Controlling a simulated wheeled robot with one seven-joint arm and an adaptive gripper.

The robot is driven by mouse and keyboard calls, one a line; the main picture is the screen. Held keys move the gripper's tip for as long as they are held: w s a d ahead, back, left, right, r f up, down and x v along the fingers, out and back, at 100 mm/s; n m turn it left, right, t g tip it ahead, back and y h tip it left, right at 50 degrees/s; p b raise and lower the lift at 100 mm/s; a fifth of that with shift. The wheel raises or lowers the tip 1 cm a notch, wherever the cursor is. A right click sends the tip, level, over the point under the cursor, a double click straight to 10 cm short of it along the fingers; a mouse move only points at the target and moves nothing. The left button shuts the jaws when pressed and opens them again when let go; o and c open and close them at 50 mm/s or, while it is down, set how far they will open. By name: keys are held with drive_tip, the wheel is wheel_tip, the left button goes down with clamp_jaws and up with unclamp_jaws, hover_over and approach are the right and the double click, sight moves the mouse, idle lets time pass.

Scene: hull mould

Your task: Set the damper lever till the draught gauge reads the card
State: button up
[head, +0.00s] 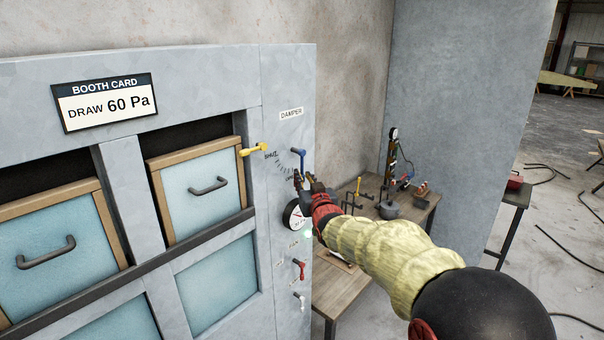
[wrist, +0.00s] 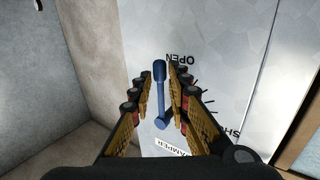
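The booth card (head: 104,102) reads "DRAW 60 Pa". The damper lever (head: 299,154) is blue, on the cabinet's narrow right panel under the DAMPER label (head: 291,114). In the wrist view, which sees the panel upside down, the lever (wrist: 160,95) points along the panel toward the OPEN end of the scale, away from SHUT. My gripper (head: 306,182) is at the lever; in the wrist view its fingers (wrist: 156,80) stand apart on either side of it, with gaps showing. The round draught gauge (head: 294,215) is below, partly hidden by my gripper; its reading is too small to tell.
A yellow handle (head: 254,149) sticks out left of the lever. A red lever (head: 299,267) and a white one (head: 299,298) are below the gauge. A wooden bench (head: 338,288) with tools stands behind my arm.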

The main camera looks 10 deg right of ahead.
drive_tip(key=shift+w, duration=1.15)
drive_tip(key=shift+c, duration=0.7)
clamp_jaws()
